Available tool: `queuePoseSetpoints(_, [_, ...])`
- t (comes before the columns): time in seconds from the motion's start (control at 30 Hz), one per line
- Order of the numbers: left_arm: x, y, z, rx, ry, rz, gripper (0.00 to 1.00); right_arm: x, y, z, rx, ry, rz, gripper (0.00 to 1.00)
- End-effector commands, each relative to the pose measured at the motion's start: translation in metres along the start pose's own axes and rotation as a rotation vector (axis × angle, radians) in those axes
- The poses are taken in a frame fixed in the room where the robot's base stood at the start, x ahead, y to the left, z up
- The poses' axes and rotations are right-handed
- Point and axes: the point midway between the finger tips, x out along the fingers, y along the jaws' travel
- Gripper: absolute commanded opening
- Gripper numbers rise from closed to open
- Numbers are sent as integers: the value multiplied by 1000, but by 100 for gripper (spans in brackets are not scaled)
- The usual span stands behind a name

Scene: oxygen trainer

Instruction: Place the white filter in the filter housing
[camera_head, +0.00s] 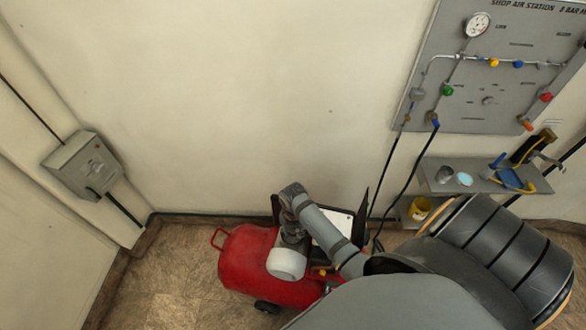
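My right arm comes in from the lower right, and its far end bends down over a red compressor. Its gripper (292,236) appears as a small dark shape there, and the fingers cannot be made out. I see nothing held in it. My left gripper is not in view. I cannot clearly pick out the white filter. A pale bluish disc (465,180) lies on the grey shelf (482,165) at the right, beside a small grey cup (444,174). I cannot tell whether either is the filter or its housing. A grey fitting (417,94) hangs at the panel's lower left.
The red compressor (258,258) stands on the floor by the wall. The grey air station panel (488,105) with gauge and coloured valves hangs above the shelf. Black hoses run down from it. A yellow cup (419,208) sits lower. The left floor is clear.

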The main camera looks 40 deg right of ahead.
Motion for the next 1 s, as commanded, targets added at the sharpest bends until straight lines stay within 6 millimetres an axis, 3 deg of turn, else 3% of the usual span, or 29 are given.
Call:
queuePoseSetpoints(0.1, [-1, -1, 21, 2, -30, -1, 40, -1, 0, 1, 0, -2, 1, 37])
queuePoseSetpoints(0.23, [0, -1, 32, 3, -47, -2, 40, -6, 1, 2, 0, -4, 3, 37])
queuePoseSetpoints(0.37, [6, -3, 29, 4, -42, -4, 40, -28, 1, 2, 0, -5, 5, 37])
queuePoseSetpoints(0.7, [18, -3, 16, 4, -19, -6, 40, -105, 2, 2, 1, -5, 5, 37])
queuePoseSetpoints(1.0, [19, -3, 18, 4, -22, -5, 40, -123, 1, 1, 0, -2, 1, 37])
